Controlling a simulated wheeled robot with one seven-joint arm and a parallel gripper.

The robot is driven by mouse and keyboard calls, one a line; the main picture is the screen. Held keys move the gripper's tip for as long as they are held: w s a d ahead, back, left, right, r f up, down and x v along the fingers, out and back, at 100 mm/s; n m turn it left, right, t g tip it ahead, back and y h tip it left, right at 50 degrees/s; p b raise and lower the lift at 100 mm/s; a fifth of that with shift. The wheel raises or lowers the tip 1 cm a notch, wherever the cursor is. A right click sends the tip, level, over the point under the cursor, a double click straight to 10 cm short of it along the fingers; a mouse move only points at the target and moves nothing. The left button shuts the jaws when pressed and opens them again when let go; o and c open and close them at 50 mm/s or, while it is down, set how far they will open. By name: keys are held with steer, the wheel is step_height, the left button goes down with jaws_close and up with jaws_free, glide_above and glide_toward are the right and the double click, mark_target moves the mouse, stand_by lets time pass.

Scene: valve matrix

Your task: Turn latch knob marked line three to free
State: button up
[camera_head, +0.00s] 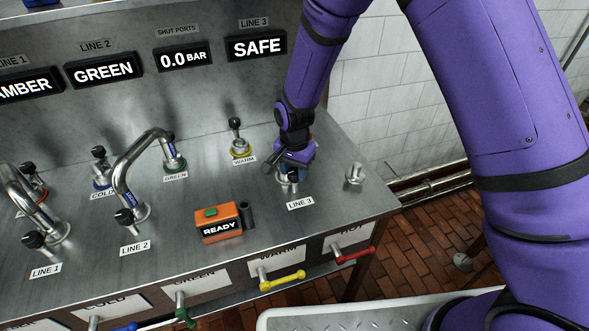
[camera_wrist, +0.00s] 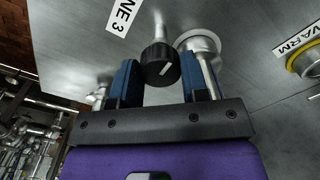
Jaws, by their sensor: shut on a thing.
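The line three latch knob (camera_wrist: 160,66) is black with a white pointer mark and sits on a metal stem. In the wrist view it stands between the two blue fingers of my gripper (camera_wrist: 159,80), which is shut on it. In the head view my gripper (camera_head: 293,160) is over the LINE 3 fitting, and it mostly hides the knob. The LINE 3 label (camera_head: 300,203) lies on the steel top just in front; part of it shows in the wrist view (camera_wrist: 124,14). The LINE 3 display (camera_head: 256,46) reads SAFE.
An orange READY box (camera_head: 218,222) stands left of my gripper. The WARM valve (camera_head: 240,148) is behind it, and a bare metal post (camera_head: 355,175) is to the right. Curved pipes stand at LINE 2 (camera_head: 130,170) and LINE 1. A yellow lever (camera_head: 283,281) and red lever (camera_head: 356,255) stick out in front.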

mark_target(294, 171)
steer(key=n, duration=0.8)
steer(key=shift+n, duration=0.3)
steer(key=n, duration=0.4)
steer(key=shift+n, duration=2.1)
steer(key=o, duration=0.9)
steer(key=shift+r, duration=0.1)
step_height(294, 171, up, 11)
steer(key=shift+f, duration=0.2)
